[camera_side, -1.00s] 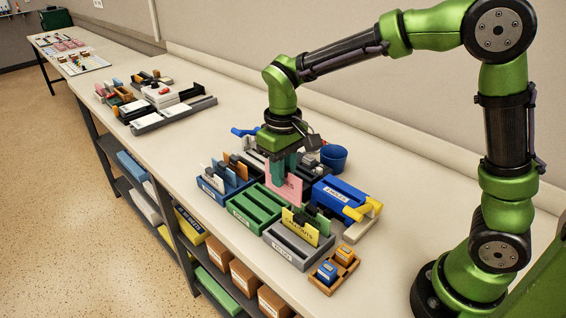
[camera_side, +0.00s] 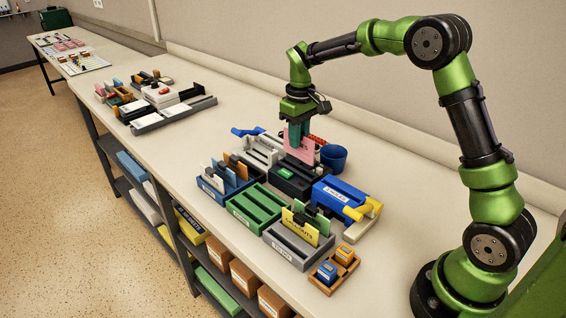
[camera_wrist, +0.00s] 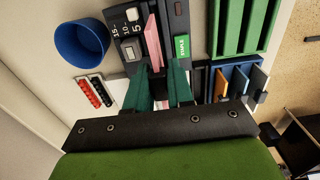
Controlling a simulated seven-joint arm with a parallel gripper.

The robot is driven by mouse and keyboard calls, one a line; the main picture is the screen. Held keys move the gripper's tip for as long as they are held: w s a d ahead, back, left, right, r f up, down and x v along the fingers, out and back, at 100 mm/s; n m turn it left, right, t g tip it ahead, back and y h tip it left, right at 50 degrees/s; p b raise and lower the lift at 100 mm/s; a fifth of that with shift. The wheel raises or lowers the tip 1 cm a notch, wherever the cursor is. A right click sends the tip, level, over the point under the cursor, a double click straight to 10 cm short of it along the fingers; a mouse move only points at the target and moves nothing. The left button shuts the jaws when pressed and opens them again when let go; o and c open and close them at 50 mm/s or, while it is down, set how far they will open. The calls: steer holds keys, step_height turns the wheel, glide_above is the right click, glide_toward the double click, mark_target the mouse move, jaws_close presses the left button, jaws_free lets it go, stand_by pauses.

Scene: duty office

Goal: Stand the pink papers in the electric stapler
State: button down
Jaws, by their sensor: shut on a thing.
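The pink papers (camera_side: 304,146) are a stiff pink sheet or stack, held upright in my gripper (camera_side: 295,140). In the wrist view they show as a thin pink edge (camera_wrist: 153,42) between the teal fingers (camera_wrist: 157,68), which are shut on them. The electric stapler (camera_side: 290,182) is a black unit with a green label, and it lies directly below the papers. In the wrist view the stapler (camera_wrist: 179,22) shows on both sides of the papers, with number marks and a button. I cannot tell whether the papers' lower edge is inside its slot or just above it.
A blue cup (camera_side: 334,157) stands close right of the stapler. A blue-and-yellow device (camera_side: 342,196) is in front right. An empty green rack (camera_side: 258,207), a blue rack with cards (camera_side: 222,187) and a grey rack with a yellow card (camera_side: 292,246) crowd the front.

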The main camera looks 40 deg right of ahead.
mark_target(298, 155)
steer(key=shift+f, duration=3.05)
steer(key=c, duration=0.9)
jaws_free()
steer(key=shift+r, duration=4.45)
